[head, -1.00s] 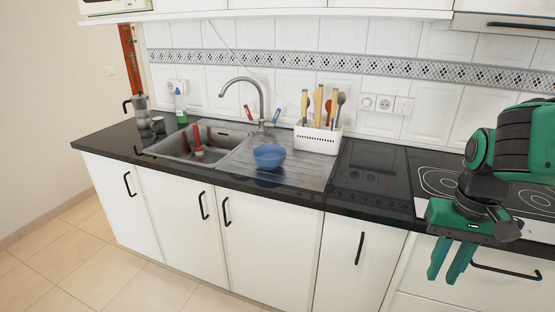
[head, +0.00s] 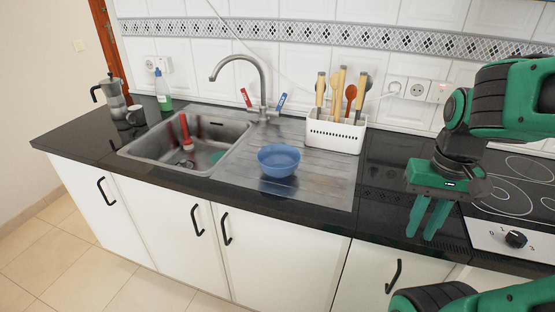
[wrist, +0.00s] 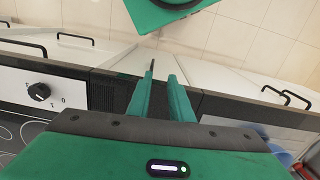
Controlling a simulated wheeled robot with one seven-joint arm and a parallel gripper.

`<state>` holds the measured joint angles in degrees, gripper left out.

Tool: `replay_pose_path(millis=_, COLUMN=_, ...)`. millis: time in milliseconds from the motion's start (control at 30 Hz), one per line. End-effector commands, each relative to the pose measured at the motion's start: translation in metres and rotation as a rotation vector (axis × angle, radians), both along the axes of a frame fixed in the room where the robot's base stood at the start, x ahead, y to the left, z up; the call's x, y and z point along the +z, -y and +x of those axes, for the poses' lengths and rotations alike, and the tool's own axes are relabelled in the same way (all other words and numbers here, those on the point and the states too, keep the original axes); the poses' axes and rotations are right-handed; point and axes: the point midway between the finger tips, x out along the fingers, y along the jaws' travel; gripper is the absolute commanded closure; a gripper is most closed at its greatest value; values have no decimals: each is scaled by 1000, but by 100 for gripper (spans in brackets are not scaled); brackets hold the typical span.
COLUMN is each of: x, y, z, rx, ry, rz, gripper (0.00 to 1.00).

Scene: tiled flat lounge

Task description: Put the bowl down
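A blue bowl (head: 279,160) sits upright on the metal drainboard (head: 325,184), right of the sink basin. My gripper (head: 428,236) is well to the right of the bowl, in front of the counter edge, with its fingers pointing down. The wrist view shows a gap between the two green fingers (wrist: 161,75) and nothing held there. A bluish shape shows at the right of the wrist view, partly cut off; I cannot tell if it is the bowl.
A white utensil holder (head: 335,136) stands behind and right of the bowl. The sink (head: 215,128) has a red-handled tool (head: 186,132) in it. A moka pot (head: 114,98) and a green bottle (head: 162,92) stand at left. The hob (head: 510,190) is at right. Dark counter between is clear.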

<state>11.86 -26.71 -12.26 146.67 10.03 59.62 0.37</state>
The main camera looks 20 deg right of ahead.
Motion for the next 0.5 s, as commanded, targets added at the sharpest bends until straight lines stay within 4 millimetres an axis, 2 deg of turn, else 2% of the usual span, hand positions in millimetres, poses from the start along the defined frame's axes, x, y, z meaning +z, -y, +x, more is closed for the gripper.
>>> replay_pose_path(millis=300, x=0, y=0, z=0, rx=1, ry=1, rz=-1, gripper=81)
replay_pose_path(millis=367, x=4, y=0, z=-7, rx=11, ry=22, rz=-1, gripper=81)
replay_pose_path(millis=467, x=3, y=-1, z=13, rx=55, ry=56, rz=-8, gripper=81)
replay_pose_path(millis=500, x=1, y=-1, z=28, rx=84, ry=80, rz=-9, gripper=81)
